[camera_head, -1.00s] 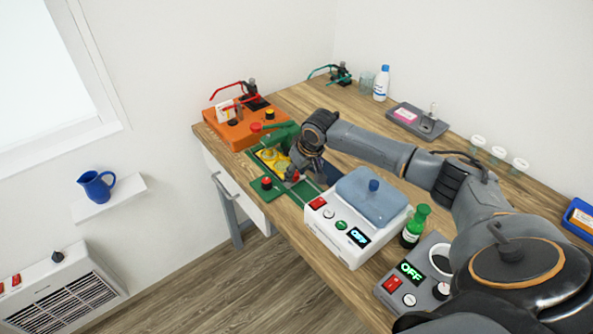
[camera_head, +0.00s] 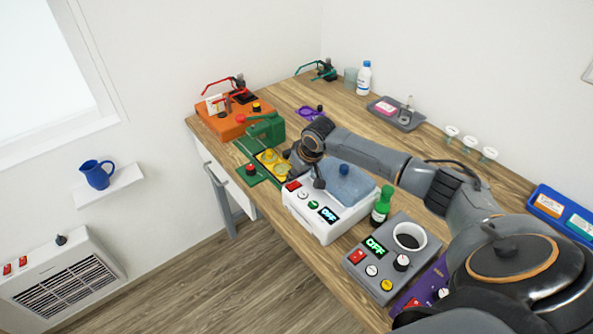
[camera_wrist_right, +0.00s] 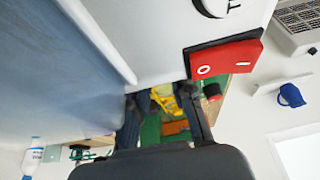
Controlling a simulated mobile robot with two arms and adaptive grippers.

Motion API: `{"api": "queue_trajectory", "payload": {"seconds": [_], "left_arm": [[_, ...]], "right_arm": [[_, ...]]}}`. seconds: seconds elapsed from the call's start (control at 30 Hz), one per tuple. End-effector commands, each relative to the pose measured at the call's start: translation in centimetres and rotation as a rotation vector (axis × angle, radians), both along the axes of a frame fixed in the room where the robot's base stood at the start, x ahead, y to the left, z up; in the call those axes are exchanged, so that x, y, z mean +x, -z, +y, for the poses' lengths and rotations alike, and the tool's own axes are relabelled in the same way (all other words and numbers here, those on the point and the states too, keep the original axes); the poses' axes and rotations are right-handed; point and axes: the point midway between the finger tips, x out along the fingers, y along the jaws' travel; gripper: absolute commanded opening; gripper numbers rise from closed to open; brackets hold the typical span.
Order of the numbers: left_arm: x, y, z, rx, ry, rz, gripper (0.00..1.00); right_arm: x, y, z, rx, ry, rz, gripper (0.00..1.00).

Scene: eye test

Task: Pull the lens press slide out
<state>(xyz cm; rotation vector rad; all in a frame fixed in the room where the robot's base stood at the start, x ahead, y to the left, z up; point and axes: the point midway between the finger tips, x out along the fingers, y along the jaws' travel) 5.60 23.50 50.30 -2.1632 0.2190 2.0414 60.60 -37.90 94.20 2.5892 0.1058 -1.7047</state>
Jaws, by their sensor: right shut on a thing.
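The green lens press (camera_head: 266,128) stands at the table's left front edge, beside the orange box. Its yellow slide (camera_head: 270,157) lies on the green base on the press's right side and reaches toward my right gripper (camera_head: 302,167). The gripper is shut at the slide's near end, just behind the white device. The exact grip is hidden by the gripper and the white device. In the right wrist view, yellow parts of the slide (camera_wrist_right: 164,97) show between the two dark fingers. My left gripper is not in view.
The white device (camera_head: 325,212), with a blue-grey top and red switch, stands very close to my right gripper. A green bottle (camera_head: 382,205) and a grey device (camera_head: 378,268) stand farther right. The orange box (camera_head: 225,118) is behind the press.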

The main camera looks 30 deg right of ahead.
Motion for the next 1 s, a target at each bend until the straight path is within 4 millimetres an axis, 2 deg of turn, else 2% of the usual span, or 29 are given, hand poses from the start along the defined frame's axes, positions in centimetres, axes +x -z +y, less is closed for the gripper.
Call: {"api": "queue_trajectory", "payload": {"seconds": [0.03, 0.1, 0.23, 0.27, 0.33, 0.37, 0.53, 0.57, 0.63, 0.73, 0.87, 1.0], "left_arm": [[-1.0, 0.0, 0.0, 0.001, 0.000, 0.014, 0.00], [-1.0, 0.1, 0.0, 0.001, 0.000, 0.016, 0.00], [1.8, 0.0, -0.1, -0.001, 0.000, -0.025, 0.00], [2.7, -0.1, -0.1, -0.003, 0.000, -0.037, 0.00], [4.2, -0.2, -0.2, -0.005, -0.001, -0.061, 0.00], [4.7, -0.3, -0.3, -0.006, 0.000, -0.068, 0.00], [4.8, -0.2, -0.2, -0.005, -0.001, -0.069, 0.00], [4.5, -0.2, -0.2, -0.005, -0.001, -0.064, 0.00], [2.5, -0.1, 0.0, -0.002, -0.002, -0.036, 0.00], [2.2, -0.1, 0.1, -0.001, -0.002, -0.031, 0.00], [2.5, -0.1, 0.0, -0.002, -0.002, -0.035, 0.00], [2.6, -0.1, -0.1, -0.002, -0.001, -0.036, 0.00]], "right_arm": [[-0.4, 0.3, 0.0, -0.001, 0.000, 0.016, 0.00], [-0.4, 0.3, -0.1, -0.003, -0.001, 0.017, 0.00], [-0.5, 0.4, -0.1, -0.003, 0.001, 0.018, 0.00], [-0.5, 0.4, -0.1, -0.003, 0.001, 0.018, 0.29], [-0.4, 0.4, -0.1, -0.002, 0.000, 0.017, 0.43], [-0.4, 0.4, -0.1, -0.002, 0.000, 0.016, 0.46], [-0.3, 0.2, -0.1, -0.003, 0.001, 0.012, 0.46], [-0.3, 0.2, -0.1, -0.003, 0.001, 0.011, 0.46], [-0.3, 0.1, -0.1, -0.003, 0.001, 0.010, 0.46], [-0.4, -0.4, -0.1, -0.003, 0.001, 0.009, 0.46], [-1.1, -2.0, -0.3, -0.003, -0.001, 0.008, 0.46], [-2.2, -4.7, -0.5, -0.004, 0.000, 0.008, 0.46]]}}
